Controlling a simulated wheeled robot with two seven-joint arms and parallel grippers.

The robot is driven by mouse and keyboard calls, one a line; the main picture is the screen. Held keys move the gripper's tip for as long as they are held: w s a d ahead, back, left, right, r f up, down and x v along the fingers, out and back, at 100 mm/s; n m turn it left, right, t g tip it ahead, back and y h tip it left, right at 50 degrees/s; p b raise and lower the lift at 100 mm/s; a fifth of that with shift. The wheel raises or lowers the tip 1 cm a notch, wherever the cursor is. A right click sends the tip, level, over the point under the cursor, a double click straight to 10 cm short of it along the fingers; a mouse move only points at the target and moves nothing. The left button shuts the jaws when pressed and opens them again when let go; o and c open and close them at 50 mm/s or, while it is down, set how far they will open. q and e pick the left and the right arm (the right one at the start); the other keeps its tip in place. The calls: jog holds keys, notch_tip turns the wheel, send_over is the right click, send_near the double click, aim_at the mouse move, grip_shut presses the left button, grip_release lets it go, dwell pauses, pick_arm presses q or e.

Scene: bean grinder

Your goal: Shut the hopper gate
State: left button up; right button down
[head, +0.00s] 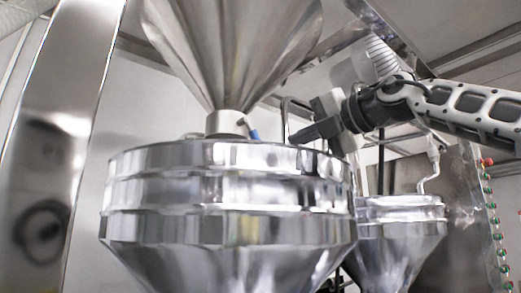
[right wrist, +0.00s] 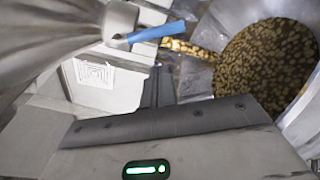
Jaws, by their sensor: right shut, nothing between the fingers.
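The steel cone hopper (head: 235,50) hangs above a wide faceted steel drum (head: 225,190). Its gate lever has a blue handle (head: 253,134), which sticks out from the hopper's neck (head: 226,122) toward my right gripper. My right gripper (head: 296,138) is shut and empty, just right of the blue handle and apart from it in the head view. In the right wrist view the blue handle (right wrist: 158,32) lies past the dark fingers (right wrist: 165,72). The gate's inside is hidden. My left gripper is not in view.
Brown beans (right wrist: 268,68) fill a round opening at right in the wrist view, with a narrow strip of beans (right wrist: 190,48) near the handle's end. A second steel funnel (head: 395,235) stands behind the drum. A panel with green and red buttons (head: 490,205) is at far right.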

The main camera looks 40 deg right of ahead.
jog(key=w+p, duration=0.3)
jog(key=w, duration=0.8)
jog(key=shift+f, duration=0.35)
jog(key=shift+w+d, duration=0.1)
